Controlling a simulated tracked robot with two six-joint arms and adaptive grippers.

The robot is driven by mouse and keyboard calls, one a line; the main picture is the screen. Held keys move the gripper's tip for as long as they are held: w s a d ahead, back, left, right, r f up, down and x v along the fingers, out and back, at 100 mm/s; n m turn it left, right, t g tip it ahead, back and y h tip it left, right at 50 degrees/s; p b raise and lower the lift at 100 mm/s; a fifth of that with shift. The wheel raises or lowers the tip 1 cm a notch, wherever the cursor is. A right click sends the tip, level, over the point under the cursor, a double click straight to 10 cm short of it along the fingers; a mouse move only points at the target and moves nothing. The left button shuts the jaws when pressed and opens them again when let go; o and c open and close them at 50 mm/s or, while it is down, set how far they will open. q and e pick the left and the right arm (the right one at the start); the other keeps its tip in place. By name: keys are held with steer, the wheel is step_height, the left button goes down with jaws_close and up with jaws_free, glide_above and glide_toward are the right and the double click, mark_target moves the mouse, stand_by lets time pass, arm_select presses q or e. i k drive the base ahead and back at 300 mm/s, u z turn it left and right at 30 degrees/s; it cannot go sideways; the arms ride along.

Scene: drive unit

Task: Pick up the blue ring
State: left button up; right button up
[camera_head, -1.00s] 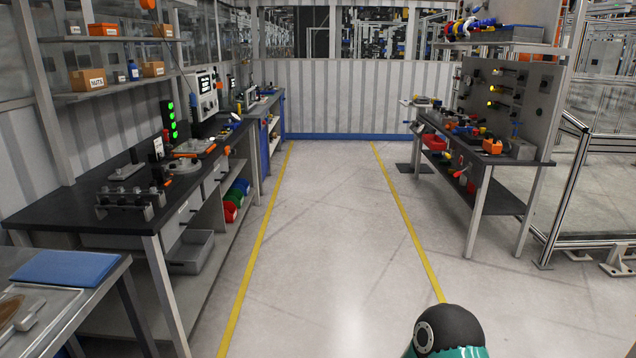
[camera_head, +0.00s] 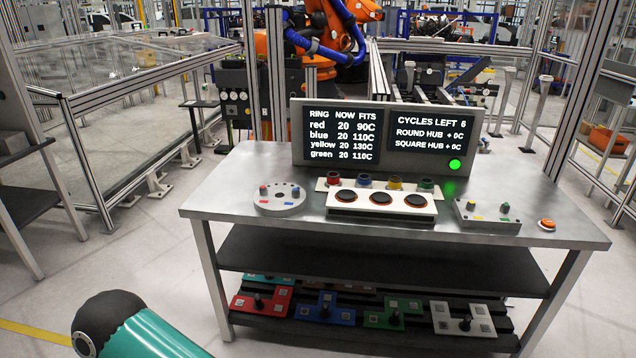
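The blue ring (camera_head: 364,181) is small and sits in a row on a steel table (camera_head: 235,190), at the back edge of a white block with black round pads (camera_head: 380,202). A red ring (camera_head: 333,178) is to its left. A yellow ring (camera_head: 395,183) and a green ring (camera_head: 427,185) are to its right. They are too small to show whether they stand on pegs. Neither of my grippers is in view; only a teal and black part of my arm shows at the lower left.
A display (camera_head: 390,138) stands behind the rings. A round grey plate (camera_head: 279,199) is on the left, a grey block (camera_head: 487,216) and an orange button (camera_head: 547,224) on the right. A fence (camera_head: 150,85) is at left; floor is free in front.

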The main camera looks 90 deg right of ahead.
mark_target(363, 180)
steer(key=u, duration=1.25)
steer(key=i, duration=0.1)
steer(key=z, duration=2.65)
steer(key=i, duration=0.25)
steer(key=z, duration=2.25)
steer(key=k, duration=0.55)
steer(key=z, duration=0.3)
steer(key=i, duration=1.75)
steer(key=u, duration=0.45)
